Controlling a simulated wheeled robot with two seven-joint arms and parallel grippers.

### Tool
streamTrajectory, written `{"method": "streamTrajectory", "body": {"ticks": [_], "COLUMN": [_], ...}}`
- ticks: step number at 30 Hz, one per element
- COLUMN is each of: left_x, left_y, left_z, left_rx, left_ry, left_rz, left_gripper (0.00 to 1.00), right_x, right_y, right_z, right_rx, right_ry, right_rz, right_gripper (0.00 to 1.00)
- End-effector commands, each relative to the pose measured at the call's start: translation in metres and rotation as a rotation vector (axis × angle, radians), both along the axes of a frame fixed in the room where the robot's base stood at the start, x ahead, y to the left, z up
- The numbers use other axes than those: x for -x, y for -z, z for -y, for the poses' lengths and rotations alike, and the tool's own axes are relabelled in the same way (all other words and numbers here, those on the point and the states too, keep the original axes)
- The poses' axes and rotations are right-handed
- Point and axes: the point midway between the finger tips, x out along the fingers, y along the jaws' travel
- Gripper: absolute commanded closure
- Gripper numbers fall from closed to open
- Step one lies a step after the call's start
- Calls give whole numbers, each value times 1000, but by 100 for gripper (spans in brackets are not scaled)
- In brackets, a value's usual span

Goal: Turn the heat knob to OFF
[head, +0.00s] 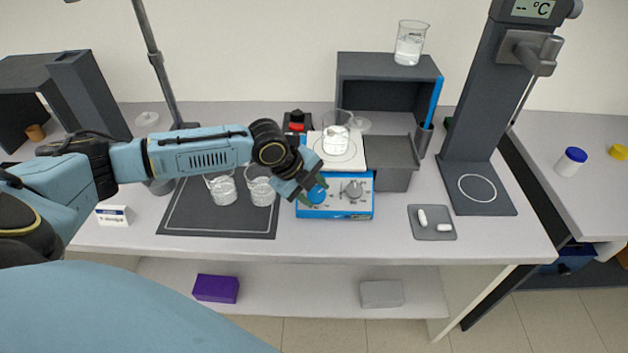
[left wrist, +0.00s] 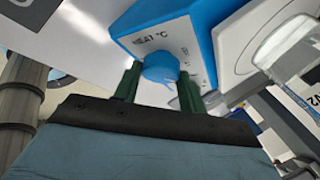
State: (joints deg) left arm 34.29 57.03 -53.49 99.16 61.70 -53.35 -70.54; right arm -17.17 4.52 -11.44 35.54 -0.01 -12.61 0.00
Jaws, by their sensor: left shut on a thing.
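The hotplate stirrer (head: 345,210) is a blue box with a pale front panel and a white top, in the middle of the bench. Its blue heat knob (head: 317,193) is at the left of the panel, and a grey knob (head: 353,189) is to its right. In the left wrist view the heat knob (left wrist: 160,68) sits under the "HEAT °C" lettering. My left gripper (head: 312,190) is shut on the heat knob, with the green fingers (left wrist: 158,88) on either side of it. The knob's pointer and the OFF mark cannot be made out. My right gripper is not in view.
A beaker (head: 337,135) stands on the hotplate's top. Two beakers with clear contents (head: 222,188) stand on the dark mat (head: 215,222), left of the hotplate. A grey bin (head: 395,178) is close on its right.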

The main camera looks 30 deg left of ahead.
Motion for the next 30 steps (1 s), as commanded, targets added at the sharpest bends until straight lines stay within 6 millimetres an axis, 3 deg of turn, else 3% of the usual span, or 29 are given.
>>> {"method": "streamTrajectory", "body": {"ticks": [15,30], "left_x": [6,7], "left_y": [1,4], "left_z": [1,2], "left_rx": [234,394], "left_ry": [-402,-679], "left_rz": [141,240], "left_gripper": [82,82], "right_x": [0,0], "right_y": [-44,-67], "right_z": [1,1], "right_rx": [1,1], "right_ry": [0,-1], "right_rz": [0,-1], "right_gripper": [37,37]}}
